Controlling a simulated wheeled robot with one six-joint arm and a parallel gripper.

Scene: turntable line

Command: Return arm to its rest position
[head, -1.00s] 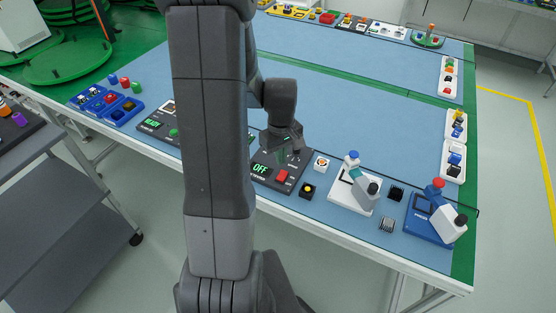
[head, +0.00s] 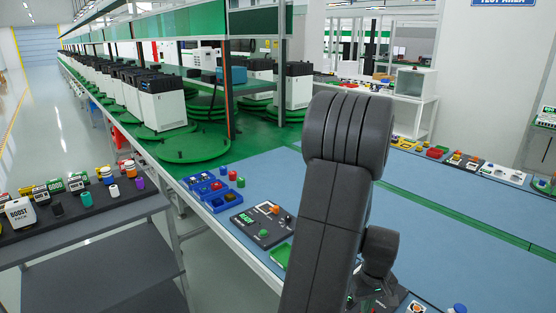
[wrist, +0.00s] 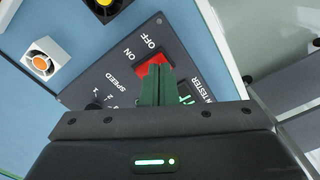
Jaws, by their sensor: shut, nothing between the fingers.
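My arm rises in the front of the head view, bent at a grey elbow, with its wrist low at the right. My gripper (wrist: 155,88) shows in the wrist view as two green fingers pressed together, with nothing between them. The fingers overlap the red rocker switch (wrist: 150,64) of a dark tester panel (wrist: 115,75) marked ON, OFF and SPEED. I cannot tell whether they touch it. The panel's display is partly hidden behind the fingers. In the head view the gripper's tips are not clear.
A second dark panel (head: 262,226) with a lit green display and a blue parts tray (head: 207,187) lie left of my arm. In the wrist view, a white fan block (wrist: 46,57) and a black-and-yellow one (wrist: 107,7) lie near the panel. A grey cart (head: 90,221) stands at left.

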